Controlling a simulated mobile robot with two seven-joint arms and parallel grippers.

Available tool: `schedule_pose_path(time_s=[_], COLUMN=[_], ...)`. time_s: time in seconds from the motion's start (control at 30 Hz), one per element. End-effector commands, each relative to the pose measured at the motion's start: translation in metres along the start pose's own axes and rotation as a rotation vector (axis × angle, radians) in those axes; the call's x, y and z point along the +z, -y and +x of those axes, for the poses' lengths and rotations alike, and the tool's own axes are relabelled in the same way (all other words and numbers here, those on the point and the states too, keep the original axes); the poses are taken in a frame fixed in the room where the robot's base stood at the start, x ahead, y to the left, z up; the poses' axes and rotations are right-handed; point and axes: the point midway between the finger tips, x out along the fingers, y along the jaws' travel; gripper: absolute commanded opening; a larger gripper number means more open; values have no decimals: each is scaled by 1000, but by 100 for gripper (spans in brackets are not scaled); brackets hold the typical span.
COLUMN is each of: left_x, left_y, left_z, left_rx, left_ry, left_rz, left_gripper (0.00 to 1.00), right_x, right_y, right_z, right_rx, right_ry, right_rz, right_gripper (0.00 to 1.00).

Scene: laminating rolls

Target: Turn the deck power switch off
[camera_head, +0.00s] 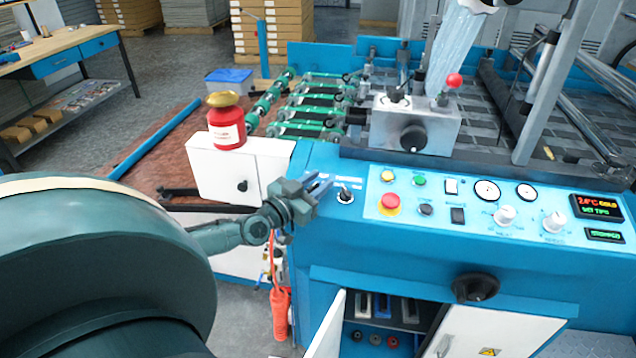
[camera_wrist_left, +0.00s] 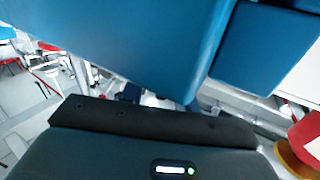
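The blue machine's sloping control panel (camera_head: 480,205) fills the right half of the head view. A small toggle switch (camera_head: 345,195) with a dark lever stands at the panel's left end. A white rocker (camera_head: 451,186) and a black rocker (camera_head: 457,215) sit farther right. The labels are too small to read, so I cannot tell which is the deck power switch. My left gripper (camera_head: 319,187) is just left of the toggle, pointing at it, with a small gap apparent. Its finger opening is unclear. The wrist view shows blue machine surfaces but no switch. My right gripper is not in view.
A red emergency button (camera_head: 390,203) sits right of the toggle. A red canister with a gold lid (camera_head: 226,124) stands on a white cabinet (camera_head: 215,170) behind my left wrist. An open cabinet door (camera_head: 328,328) is below the panel.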

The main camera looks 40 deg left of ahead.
Motion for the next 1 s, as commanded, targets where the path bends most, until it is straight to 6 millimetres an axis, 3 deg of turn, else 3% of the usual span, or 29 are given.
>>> schedule_pose_path(time_s=[0.37,0.77,1.0], left_x=[0,0,0], left_y=[0,0,0], left_z=[6,6,6], left_rx=[1,1,0], left_ry=[0,0,0], left_rz=[-1,0,-1], left_gripper=[31,0,0], right_x=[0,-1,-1], right_y=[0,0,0], right_z=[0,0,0], right_rx=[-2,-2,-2], right_ry=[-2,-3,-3], right_rz=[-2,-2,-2], right_gripper=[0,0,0])
